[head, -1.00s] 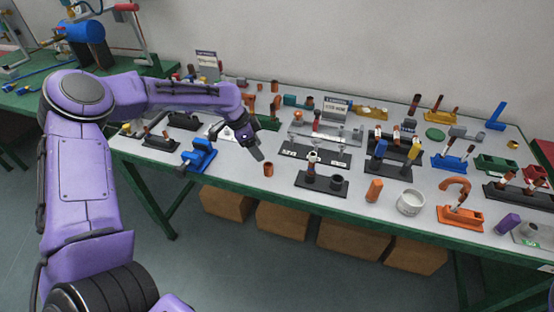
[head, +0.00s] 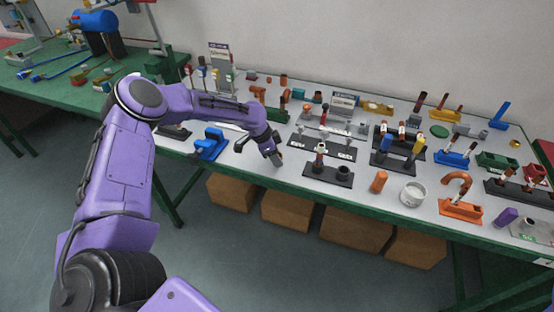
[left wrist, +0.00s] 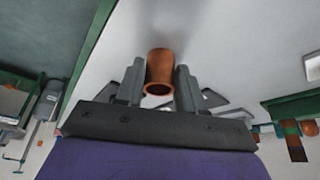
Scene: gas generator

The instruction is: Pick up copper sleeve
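The copper sleeve (left wrist: 160,68) is a short orange-brown tube in the left wrist view. Its open rim faces the camera. It lies between the two fingers of my left gripper (left wrist: 160,84), with only narrow gaps at its sides; contact cannot be made out. In the head view my left gripper (head: 277,160) points down near the front edge of the table and hides the sleeve. The fingers look open around the sleeve. My right gripper is not in view.
The grey table (head: 330,200) holds many parts. A blue fixture (head: 208,144) stands left of my gripper. A black holder (head: 328,178) stands close on its right, then an orange cylinder (head: 379,181) and a white cup (head: 412,194). Cardboard boxes (head: 287,209) stand below.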

